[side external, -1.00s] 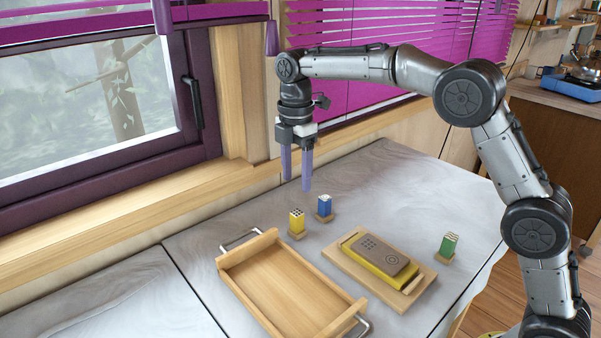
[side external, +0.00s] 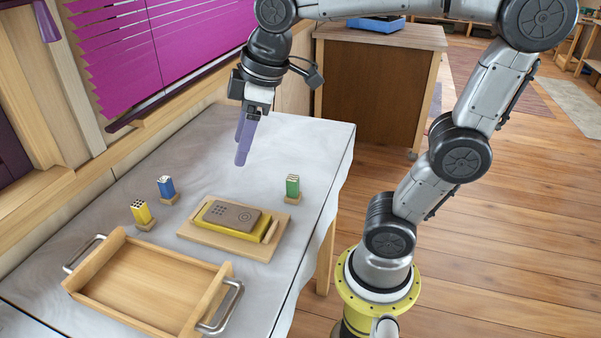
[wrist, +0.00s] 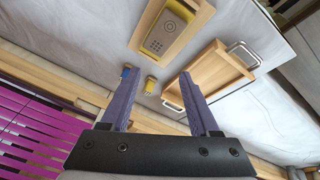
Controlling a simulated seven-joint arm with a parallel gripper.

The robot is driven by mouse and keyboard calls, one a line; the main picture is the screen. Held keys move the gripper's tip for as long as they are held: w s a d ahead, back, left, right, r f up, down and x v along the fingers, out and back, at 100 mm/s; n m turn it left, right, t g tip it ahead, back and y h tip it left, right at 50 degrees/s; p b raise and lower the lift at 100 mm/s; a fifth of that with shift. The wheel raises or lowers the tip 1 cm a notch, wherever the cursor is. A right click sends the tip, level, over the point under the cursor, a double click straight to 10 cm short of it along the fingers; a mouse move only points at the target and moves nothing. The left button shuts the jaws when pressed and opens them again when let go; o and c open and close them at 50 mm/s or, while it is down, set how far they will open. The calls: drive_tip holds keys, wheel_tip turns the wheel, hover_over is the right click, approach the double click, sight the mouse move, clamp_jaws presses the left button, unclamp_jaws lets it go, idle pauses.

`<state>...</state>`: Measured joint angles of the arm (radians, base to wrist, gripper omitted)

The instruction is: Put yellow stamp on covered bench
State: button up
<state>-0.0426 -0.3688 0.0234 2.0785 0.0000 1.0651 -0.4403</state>
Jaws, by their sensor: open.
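The yellow stamp (side external: 141,212) is a small block with dark dots on its top. It stands in a small wooden holder (side external: 146,225) on the bench with the grey-white cover (side external: 300,145), behind the tray. It also shows in the wrist view (wrist: 150,85), between and beyond the fingers. My gripper (side external: 243,158) has purple fingers pointing down and hangs above the bench, apart from every stamp. In the wrist view my gripper (wrist: 158,76) is open, with nothing between its fingers.
A blue stamp (side external: 166,186) stands behind the yellow one. A green stamp (side external: 292,185) stands farther right. A yellow case with a brown top (side external: 232,216) lies on a wooden board (side external: 262,252). An empty wooden tray (side external: 207,302) with metal handles is in front. A window blind (side external: 160,45) lines the wall.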

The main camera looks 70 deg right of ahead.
drive_tip(key=s+d+f+m+t, duration=0.1)
drive_tip(key=s+f+m, duration=0.4)
drive_tip(key=s, duration=0.5)
drive_tip(key=shift+f+m+t, duration=0.3)
drive_tip(key=shift+f, duration=0.1)
